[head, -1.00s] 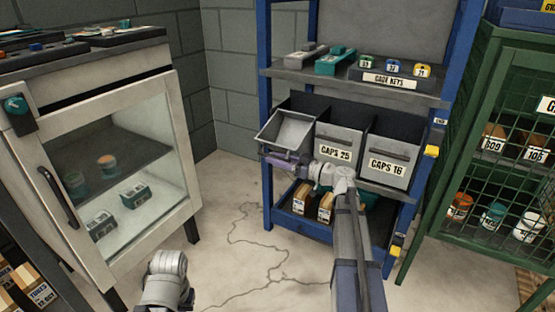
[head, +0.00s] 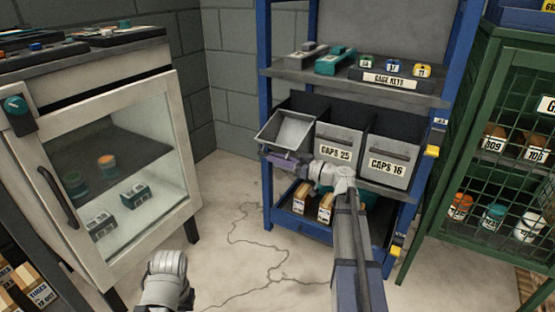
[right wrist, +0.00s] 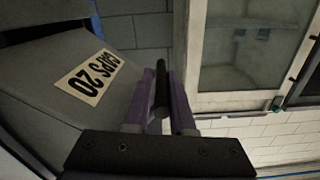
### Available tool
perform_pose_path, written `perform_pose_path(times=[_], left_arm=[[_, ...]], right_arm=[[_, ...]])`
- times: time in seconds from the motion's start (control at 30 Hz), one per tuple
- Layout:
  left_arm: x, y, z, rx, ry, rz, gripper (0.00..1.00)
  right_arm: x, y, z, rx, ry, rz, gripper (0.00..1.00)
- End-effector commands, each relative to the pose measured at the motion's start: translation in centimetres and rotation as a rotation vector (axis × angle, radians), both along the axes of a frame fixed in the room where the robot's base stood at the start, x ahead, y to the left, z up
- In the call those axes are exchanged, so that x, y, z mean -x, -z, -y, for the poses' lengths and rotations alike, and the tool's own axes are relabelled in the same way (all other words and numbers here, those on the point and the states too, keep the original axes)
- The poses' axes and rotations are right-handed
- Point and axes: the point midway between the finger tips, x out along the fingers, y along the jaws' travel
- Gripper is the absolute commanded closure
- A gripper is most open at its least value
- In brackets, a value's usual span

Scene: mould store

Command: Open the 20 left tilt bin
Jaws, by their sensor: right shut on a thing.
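The left tilt bin (head: 286,131) is tilted forward on the middle shelf of the blue rack, and its grey inside shows in the head view. In the right wrist view its front (right wrist: 100,75) carries the label CAPS 20. My right gripper (head: 278,160) is at the bin's front edge. In the right wrist view its purple fingers (right wrist: 160,98) are shut on the dark bar handle (right wrist: 162,78). My left arm shows at the bottom of the head view, but its gripper fingers do not show.
The bins CAPS 25 (head: 339,145) and CAPS 16 (head: 389,158) stand shut to the right. A white glass-door cabinet (head: 190,206) stands at left and a green mesh cage (head: 433,210) at right. Cartons (head: 301,199) sit on the shelf below. The floor between is clear.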

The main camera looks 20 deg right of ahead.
Motion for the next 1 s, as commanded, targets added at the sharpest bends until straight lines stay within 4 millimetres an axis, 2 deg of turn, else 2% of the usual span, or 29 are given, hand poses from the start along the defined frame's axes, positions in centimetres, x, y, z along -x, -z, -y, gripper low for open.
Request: perform_pose_path(times=[0.8,1.0], left_arm=[[0.0,0.0,0.0,0.0,0.0,0.0,1.0],[0.0,-1.3,0.0,0.0,0.0,0.0,1.0]], right_arm=[[0.3,0.0,-0.4,0.001,-0.009,0.001,1.0],[0.0,-1.3,0.0,0.001,-0.009,0.002,1.0]])
